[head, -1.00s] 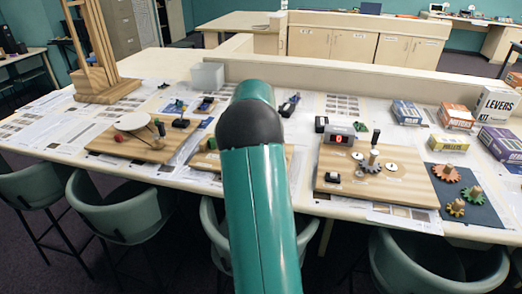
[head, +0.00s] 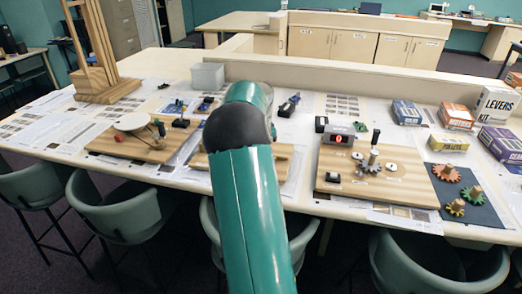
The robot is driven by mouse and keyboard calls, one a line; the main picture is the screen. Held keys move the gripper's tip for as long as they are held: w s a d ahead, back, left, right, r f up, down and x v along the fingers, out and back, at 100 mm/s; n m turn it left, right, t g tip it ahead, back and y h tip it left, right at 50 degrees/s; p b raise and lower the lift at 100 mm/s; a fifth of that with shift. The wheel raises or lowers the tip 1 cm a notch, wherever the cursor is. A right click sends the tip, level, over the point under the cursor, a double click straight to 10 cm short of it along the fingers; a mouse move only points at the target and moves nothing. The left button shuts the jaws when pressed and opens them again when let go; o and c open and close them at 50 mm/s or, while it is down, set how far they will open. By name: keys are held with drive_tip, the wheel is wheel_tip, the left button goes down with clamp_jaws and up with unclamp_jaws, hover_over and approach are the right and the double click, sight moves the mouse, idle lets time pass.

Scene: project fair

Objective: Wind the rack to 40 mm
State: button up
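I cannot make out a rack for certain. The right wooden board (head: 400,198) carries a small display box (head: 340,137) with a red lit window, too small to read. It also carries a grey gear on a post (head: 371,163), a black upright handle (head: 376,136) and pale discs. The middle wooden board (head: 284,152) is largely hidden behind my teal arm, so its parts cannot be told.
The left board (head: 110,146) holds a white disc (head: 131,121) and a red block. A wooden tower (head: 95,60) stands back left. Chairs line the front edge.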

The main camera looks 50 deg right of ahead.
idle(0.4)
drive_tip(key=o, duration=1)
wheel_tip(320, 180, up, 14)
drive_tip(key=shift+f, duration=0.1)
idle(0.3)
